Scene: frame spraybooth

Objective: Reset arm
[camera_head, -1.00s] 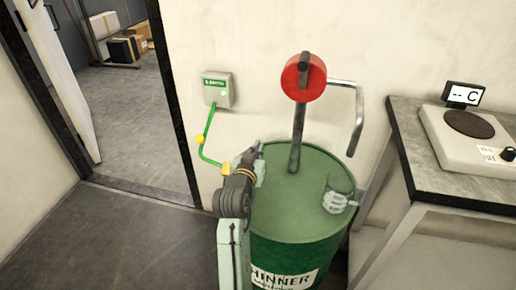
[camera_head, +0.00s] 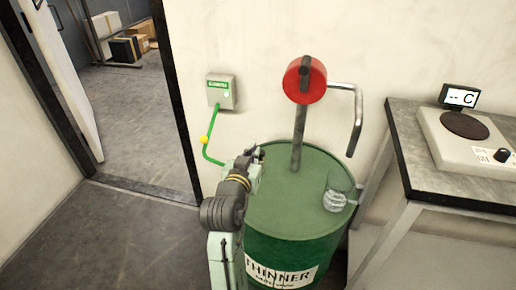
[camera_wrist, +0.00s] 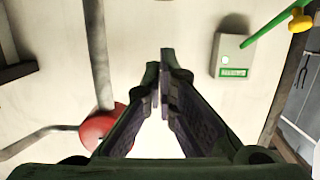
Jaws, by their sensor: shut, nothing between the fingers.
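My gripper (camera_head: 258,153) is at the left rear of the green drum's top, in front of the white wall. The wrist view shows its two dark fingers (camera_wrist: 161,78) brought together with nothing held between them. My arm rises along the left side of the drum and covers part of its edge.
The green thinner drum (camera_head: 285,220) carries a pump with a red disc (camera_head: 303,80) and a bent spout (camera_head: 357,120). A clear cup (camera_head: 337,194) stands on its lid. A grounding box (camera_head: 221,92) with a green cable is on the wall. A scale (camera_head: 465,138) sits on the bench (camera_head: 430,180) at right.

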